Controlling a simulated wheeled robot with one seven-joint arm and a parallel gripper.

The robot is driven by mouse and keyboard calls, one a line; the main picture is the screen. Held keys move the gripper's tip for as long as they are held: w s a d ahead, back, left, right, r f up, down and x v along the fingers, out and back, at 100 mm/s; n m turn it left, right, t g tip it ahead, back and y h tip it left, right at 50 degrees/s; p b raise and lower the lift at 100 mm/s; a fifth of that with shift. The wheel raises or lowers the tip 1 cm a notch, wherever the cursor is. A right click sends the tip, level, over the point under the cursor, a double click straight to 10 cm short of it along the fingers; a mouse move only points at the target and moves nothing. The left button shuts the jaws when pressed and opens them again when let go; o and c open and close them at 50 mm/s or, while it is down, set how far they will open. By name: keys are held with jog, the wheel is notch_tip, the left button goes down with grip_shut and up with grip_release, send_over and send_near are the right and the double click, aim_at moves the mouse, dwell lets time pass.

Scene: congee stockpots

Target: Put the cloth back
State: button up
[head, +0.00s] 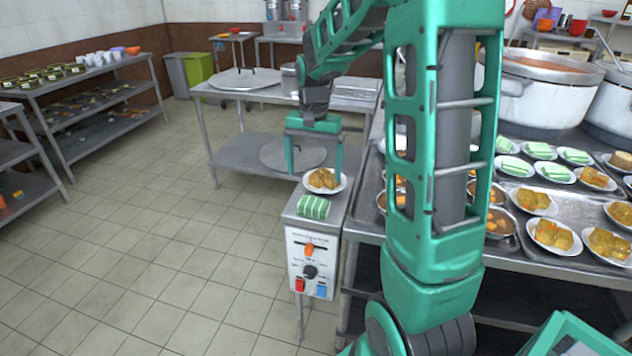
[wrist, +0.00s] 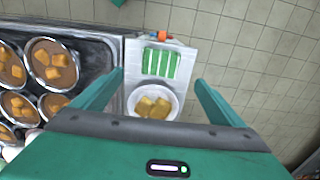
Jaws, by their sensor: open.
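A folded green-and-white striped cloth (head: 313,207) lies flat on the front of a narrow metal stand with a control panel (head: 312,262). The cloth also shows in the wrist view (wrist: 161,62), past the fingertips. A white plate of yellow-brown food (head: 324,181) sits right behind the cloth on the same stand, and it shows in the wrist view (wrist: 153,104) between my fingers. My gripper (head: 314,172) points down over the plate, with its fingers apart and nothing held. It also shows in the wrist view (wrist: 159,79).
A steel counter (head: 555,200) to the right holds plates of yellow food and several plates with green-and-white striped pieces. Bowls of brown food (wrist: 53,65) stand close beside the stand. A steel table (head: 240,92) stands behind. The tiled floor (head: 150,260) at left is clear.

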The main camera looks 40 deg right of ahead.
jog(key=s+a+r+n, duration=0.1)
jog(key=s+n, duration=0.1)
jog(key=s, duration=1.2)
jog(key=s+a+r+n, duration=0.1)
jog(key=s+n, duration=0.1)
jog(key=s, duration=1.2)
jog(key=shift+s+a, duration=0.25)
jog(key=shift+a, duration=0.1)
jog(key=shift+w+f, duration=0.1)
jog(key=shift+w, duration=0.05)
